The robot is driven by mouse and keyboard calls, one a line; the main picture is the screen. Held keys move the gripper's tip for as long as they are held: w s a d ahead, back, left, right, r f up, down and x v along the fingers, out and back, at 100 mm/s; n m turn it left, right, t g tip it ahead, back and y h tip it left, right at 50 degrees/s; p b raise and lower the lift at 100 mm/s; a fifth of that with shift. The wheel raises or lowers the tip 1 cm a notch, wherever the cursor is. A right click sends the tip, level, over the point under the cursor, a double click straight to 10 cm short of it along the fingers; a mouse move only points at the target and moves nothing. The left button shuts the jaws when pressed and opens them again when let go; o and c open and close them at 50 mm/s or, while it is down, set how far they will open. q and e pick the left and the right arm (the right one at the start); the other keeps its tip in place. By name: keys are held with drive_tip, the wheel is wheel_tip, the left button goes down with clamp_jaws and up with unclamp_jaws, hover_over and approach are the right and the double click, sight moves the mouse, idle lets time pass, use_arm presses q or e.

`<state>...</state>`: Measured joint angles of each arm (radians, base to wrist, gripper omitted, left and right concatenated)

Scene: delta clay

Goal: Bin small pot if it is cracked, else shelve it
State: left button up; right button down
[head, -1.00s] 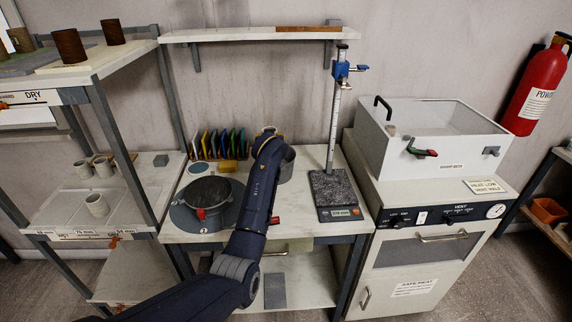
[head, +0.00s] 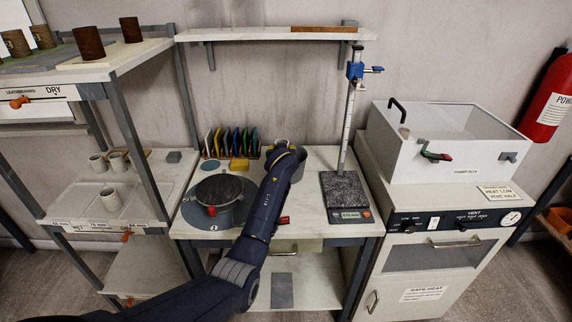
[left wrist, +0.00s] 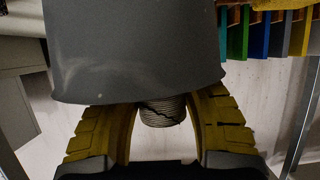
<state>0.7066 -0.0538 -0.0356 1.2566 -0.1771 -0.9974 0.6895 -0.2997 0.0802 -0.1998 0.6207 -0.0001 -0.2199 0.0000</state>
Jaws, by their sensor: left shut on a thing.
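The small pot (left wrist: 162,112) is a ribbed, grey-beige piece between the yellow fingers of my left gripper (left wrist: 161,118). A dark jagged line runs across its side. My left gripper is shut on it. A large smooth grey container (left wrist: 138,50) fills the top of the left wrist view, which looks upside down; it hides part of the pot and the fingertips. In the head view the grey container (head: 299,170) stands on the bench just right of my left wrist, and the pot is hidden. I cannot tell whether the pot is over or inside the container. My right gripper is not in view.
A rack of coloured tiles (head: 232,140) stands behind. A round turntable (head: 195,213) carries a dark round piece, left of my arm. A scale with a post (head: 346,190) stands right. A left shelf (head: 78,205) holds several pots. A wall shelf (head: 265,34) hangs above.

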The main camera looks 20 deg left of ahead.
use_arm(q)
drive_tip(key=o, duration=1.3)
drive_tip(key=shift+s, duration=0.1)
drive_tip(key=shift+v, duration=5.9)
drive_tip(key=shift+r, duration=0.1)
